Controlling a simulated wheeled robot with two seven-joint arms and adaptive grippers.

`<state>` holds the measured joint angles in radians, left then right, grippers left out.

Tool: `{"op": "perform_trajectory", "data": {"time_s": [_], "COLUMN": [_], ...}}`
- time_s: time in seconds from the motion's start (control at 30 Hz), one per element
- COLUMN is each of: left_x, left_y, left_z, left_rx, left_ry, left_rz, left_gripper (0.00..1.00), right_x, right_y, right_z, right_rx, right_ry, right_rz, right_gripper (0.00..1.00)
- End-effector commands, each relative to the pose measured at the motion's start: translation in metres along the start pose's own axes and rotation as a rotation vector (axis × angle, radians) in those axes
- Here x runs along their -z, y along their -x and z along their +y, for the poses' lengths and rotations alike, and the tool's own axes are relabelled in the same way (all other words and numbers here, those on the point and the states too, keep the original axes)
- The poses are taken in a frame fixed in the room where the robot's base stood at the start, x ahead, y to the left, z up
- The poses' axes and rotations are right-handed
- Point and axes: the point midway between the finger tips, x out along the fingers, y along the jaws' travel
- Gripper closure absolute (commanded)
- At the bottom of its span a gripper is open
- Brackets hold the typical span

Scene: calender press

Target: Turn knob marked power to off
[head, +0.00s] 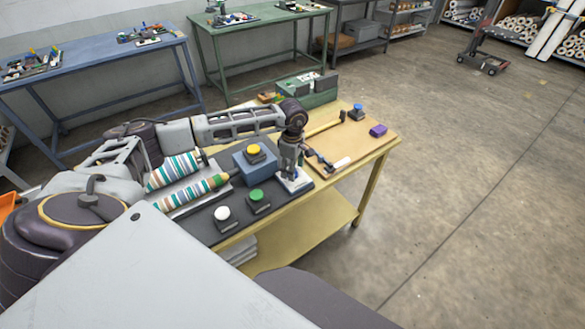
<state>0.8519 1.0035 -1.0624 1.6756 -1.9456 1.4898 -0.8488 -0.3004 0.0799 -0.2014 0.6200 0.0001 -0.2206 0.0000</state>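My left arm reaches across the yellow table, and my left gripper (290,168) points down above a small pale plate (295,184) at the dark mat's right end. Whether its fingers are open or touch anything there is too small to tell. A yellow round control (254,150) sits on a blue box (255,166) just left of the gripper. A green round control (257,195) and a white one (222,213) sit on dark bases nearer me. No power marking is legible, and any knob under the gripper is hidden. My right gripper is out of view.
Two striped rollers (190,190) lie left of the blue box. A wooden board (345,145) with tools lies to the right, near a purple block (378,130) and a blue-topped control (357,111). A green box (307,92) stands behind.

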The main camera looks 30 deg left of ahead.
Motion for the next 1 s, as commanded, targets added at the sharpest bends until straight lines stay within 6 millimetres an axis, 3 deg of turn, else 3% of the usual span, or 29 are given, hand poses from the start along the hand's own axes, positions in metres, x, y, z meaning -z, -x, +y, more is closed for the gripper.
{"op": "perform_trajectory", "data": {"time_s": [0.43,0.77,1.0], "left_x": [-0.0004,-0.0003,-0.0002], "left_y": [-0.0067,-0.0064,-0.0064], "left_z": [-0.0003,-0.0002,-0.0001], "left_rx": [0.000,0.000,0.000], "left_ry": [-0.001,0.000,0.009], "left_rz": [-0.001,-0.001,-0.001], "left_gripper": [0.44,0.86,0.88], "right_x": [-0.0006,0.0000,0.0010], "right_y": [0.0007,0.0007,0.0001], "right_z": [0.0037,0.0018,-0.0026], "right_rx": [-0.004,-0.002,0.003], "right_ry": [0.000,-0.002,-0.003], "right_rz": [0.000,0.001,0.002], "right_gripper": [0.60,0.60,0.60]}}
